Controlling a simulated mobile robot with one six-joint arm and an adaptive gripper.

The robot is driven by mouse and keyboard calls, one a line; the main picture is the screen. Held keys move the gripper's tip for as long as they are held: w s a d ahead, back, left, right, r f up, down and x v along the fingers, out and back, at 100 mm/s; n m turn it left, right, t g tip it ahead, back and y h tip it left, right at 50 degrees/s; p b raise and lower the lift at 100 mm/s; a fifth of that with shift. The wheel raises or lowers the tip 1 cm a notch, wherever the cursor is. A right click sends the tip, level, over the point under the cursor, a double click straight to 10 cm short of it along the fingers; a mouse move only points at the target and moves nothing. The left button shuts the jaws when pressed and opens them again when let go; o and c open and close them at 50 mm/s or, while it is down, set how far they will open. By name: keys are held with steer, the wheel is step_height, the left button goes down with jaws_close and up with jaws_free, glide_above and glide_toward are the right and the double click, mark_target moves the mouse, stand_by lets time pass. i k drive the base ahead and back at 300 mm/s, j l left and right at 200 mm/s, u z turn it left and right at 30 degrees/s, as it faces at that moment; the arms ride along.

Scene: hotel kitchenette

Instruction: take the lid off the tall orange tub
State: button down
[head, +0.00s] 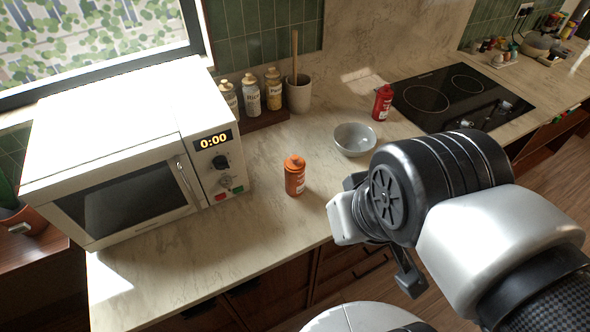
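The tall orange tub (295,182) stands upright on the counter, right of the microwave. Its orange lid (294,162) sits on top, and a pale label shows low on its side. My gripper (372,232) is to the right of the tub, apart from it and nearer the camera. My wrist covers much of the gripper, so I cannot tell whether its fingers are open or shut. I see nothing held in the parts that show.
A grey bowl (354,140) stands behind and right of the tub, with a red bottle (383,102) beyond it. A white microwave (130,150) fills the left. Jars (251,95) and a utensil crock (299,94) stand at the back. The counter (255,225) in front of the tub is clear.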

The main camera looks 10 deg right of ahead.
mark_target(294, 163)
steer(key=i+l+u, duration=0.25)
steer(key=u, duration=0.25)
steer(key=i+l+u, duration=0.2)
steer(key=l+u, duration=0.15)
steer(key=u, duration=0.15)
